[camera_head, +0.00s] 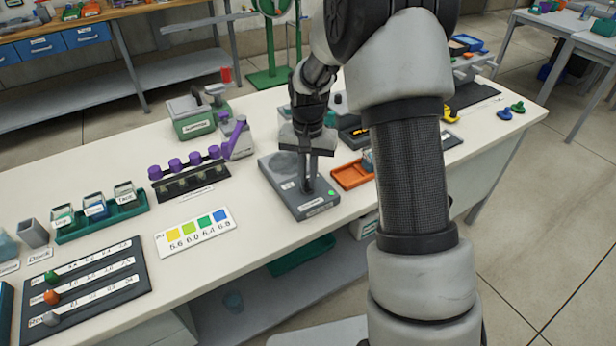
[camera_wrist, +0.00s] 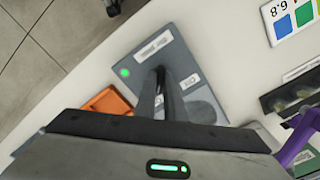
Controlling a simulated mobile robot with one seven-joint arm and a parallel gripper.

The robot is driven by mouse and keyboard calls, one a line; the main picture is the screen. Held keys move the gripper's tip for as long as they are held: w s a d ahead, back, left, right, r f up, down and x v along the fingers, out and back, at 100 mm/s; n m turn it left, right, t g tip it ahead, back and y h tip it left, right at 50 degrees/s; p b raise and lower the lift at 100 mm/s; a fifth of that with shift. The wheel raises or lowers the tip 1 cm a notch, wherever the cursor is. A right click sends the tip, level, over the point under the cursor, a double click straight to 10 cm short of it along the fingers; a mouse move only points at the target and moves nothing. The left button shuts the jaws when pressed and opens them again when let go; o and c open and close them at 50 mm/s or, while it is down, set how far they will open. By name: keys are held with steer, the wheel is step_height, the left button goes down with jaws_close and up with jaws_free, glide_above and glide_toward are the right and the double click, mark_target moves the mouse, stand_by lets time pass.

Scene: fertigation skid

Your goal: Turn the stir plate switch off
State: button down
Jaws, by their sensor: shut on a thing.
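The stir plate (camera_head: 287,172) is a dark grey box on the white bench, with a round plate at its back and a lit green lamp (camera_head: 331,193) at its front right corner. It also shows in the wrist view (camera_wrist: 188,62), with the green lamp (camera_wrist: 124,72) lit there too. My gripper (camera_head: 309,186) points down over the front half of the stir plate. Its fingers (camera_wrist: 163,112) are close together at the top face, near the switch label. The switch itself is hidden between or behind the fingers.
An orange tray (camera_head: 352,174) stands close to the right of the stir plate. A colour chart (camera_head: 196,232) and a rack with purple knobs (camera_head: 190,180) are to the left. A purple-handled device (camera_head: 236,140) stands behind left. Bench room in front is clear.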

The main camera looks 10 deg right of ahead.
mark_target(308, 183)
steer(key=n+p, duration=0.1)
steer(key=n, duration=0.4)
steer(key=shift+r+n+p, duration=0.1)
steer(key=shift+n+p, duration=0.25)
steer(key=shift+n, duration=0.05)
steer(key=n+p, duration=0.1)
steer(key=n, duration=0.4)
steer(key=shift+n+p, duration=0.3)
steer(key=shift+p, duration=0.05)
steer(key=n+p, duration=0.2)
steer(key=n, duration=0.3)
steer(key=shift+n, duration=0.7)
steer(key=c, duration=1.8)
jaws_free()
steer(key=shift+c, duration=0.2)
step_height(308, 183, up, 17)
steer(key=p, duration=0.2)
steer(key=shift+r, duration=0.15)
